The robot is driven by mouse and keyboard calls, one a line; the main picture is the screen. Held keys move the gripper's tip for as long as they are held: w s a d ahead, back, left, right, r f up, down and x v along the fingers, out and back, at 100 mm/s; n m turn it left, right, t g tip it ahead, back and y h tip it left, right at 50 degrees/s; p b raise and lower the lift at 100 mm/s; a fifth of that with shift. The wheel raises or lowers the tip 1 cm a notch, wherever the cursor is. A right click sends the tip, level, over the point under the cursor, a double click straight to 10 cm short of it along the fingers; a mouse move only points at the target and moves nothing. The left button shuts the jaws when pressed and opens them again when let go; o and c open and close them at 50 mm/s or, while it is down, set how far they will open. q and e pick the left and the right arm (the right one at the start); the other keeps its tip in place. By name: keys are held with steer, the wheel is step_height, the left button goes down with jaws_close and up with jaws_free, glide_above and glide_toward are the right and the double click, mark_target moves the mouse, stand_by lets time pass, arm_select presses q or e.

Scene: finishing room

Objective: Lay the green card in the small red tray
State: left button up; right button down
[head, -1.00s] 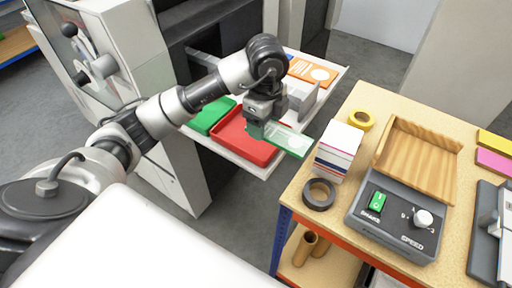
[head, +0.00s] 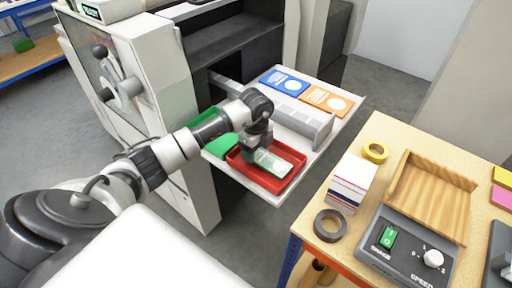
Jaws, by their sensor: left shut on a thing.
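The green card (head: 271,165) is pale green with white print and lies over the inside of the small red tray (head: 287,184). I cannot tell whether it touches the tray floor. My left gripper (head: 257,155) points down over the tray and is shut on the card's left end, hiding that end. The red tray sits on a white pull-out shelf (head: 215,153) of the machine. My right gripper is not in view.
A green tray (head: 224,145) is left of the red one. A grey divider (head: 300,117) stands behind, with blue (head: 284,81) and orange (head: 326,99) cards beyond. The wooden table (head: 393,138) at right holds a card stack (head: 350,186), tape rolls and a shaker (head: 405,247).

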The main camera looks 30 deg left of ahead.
arm_select(q)
steer(key=shift+f, duration=0.3)
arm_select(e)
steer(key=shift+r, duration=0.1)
arm_select(q)
steer(key=shift+f, duration=0.15)
steer(key=o, duration=0.9)
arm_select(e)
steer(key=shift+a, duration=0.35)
